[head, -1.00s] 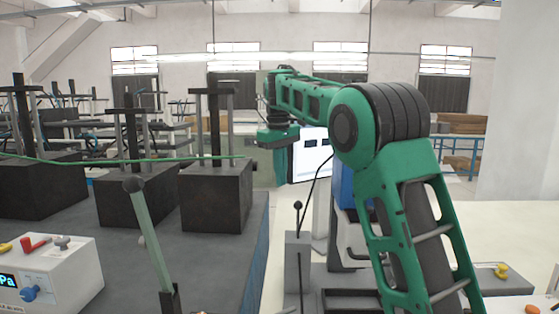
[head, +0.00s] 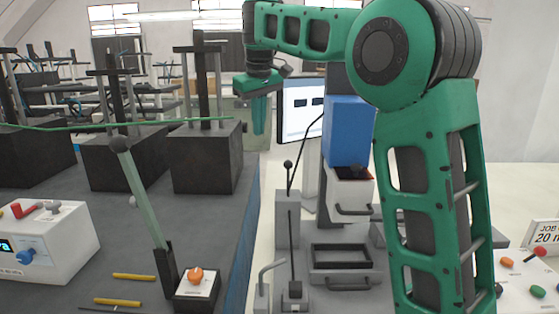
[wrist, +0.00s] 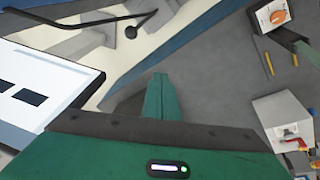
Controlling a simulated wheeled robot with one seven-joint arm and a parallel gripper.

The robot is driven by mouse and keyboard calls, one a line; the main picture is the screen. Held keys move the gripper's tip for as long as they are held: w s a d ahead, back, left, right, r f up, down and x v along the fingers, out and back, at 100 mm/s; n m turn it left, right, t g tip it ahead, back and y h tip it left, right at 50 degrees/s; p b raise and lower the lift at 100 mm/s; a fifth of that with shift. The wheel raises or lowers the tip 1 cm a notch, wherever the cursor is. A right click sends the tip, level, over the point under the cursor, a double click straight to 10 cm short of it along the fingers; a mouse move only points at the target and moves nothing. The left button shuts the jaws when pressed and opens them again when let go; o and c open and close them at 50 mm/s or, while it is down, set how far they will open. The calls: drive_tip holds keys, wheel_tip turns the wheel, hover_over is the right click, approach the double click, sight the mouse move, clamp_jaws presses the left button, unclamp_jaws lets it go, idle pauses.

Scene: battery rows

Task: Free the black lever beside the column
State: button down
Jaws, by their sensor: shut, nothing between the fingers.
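A thin black lever with a ball tip (head: 288,164) stands up at the top of a narrow grey column (head: 287,215), right of the dark bench. The ball tip also shows at the top of the wrist view (wrist: 131,32). Another thin dark rod (head: 292,260) runs down the column's front to a small grey base (head: 295,296); I cannot tell what holds it. My green gripper (head: 259,130) points down, shut and empty, above and left of the lever and apart from it. Its closed fingers show in the wrist view (wrist: 157,95).
A monitor (head: 299,108) and blue box (head: 348,130) stand behind and right of the column. A grey tray (head: 345,281) is at its right. A green cable crosses at left.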

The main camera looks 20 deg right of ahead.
drive_tip(key=s+f+t+h, duration=0.2)
drive_tip(key=s, duration=0.5)
hover_over(288, 178)
drive_tip(key=a, duration=0.2)
wheel_tip(288, 178, down, 10)
drive_tip(key=shift+a+r, duration=0.15)
drive_tip(key=shift+r, duration=0.1)
drive_tip(key=shift+s, duration=0.1)
drive_tip(key=shift+w+d+f, duration=0.1)
drive_tip(key=shift+w+d, duration=0.15)
drive_tip(key=shift+w, duration=0.25)
drive_tip(key=shift+w+d, duration=0.2)
drive_tip(key=shift+w, duration=0.3)
